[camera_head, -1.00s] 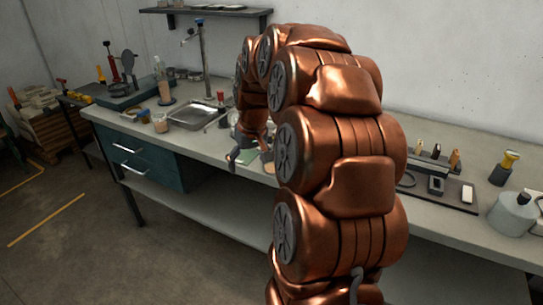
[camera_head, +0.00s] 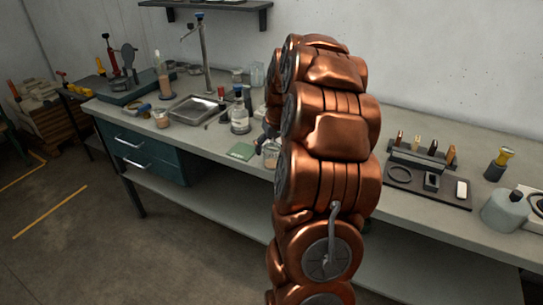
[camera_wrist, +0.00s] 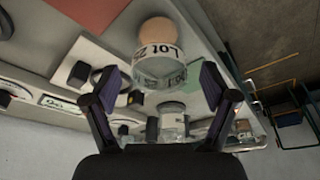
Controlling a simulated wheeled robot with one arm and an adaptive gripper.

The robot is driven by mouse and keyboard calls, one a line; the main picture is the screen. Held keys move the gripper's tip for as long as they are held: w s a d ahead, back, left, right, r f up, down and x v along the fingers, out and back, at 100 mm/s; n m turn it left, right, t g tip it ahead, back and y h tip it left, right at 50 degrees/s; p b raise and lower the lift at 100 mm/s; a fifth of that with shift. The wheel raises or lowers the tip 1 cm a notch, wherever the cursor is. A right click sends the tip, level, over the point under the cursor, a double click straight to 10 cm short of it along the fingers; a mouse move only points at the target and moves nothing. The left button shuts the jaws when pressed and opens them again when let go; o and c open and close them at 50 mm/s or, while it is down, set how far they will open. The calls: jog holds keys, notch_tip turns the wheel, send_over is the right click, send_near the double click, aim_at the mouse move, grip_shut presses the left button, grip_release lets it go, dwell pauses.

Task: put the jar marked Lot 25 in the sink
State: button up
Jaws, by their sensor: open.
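My gripper is mostly hidden behind the arm there. The steel sink (camera_head: 195,109) lies left of it in the bench top and looks empty.
A clear bottle (camera_head: 240,121) stands between the small jar and the sink. A green pad (camera_head: 241,152) lies by the front edge. Another jar (camera_head: 161,119) stands left of the sink, below its tall faucet (camera_head: 204,55). A dark tool tray (camera_head: 428,180) lies to the right.

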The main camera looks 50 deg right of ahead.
jog(key=shift+x, duration=1.4)
jog(key=shift+s, duration=0.1)
jog(key=c, duration=1.4)
jog(key=shift+r, duration=0.1)
jog(key=shift+r, duration=0.1)
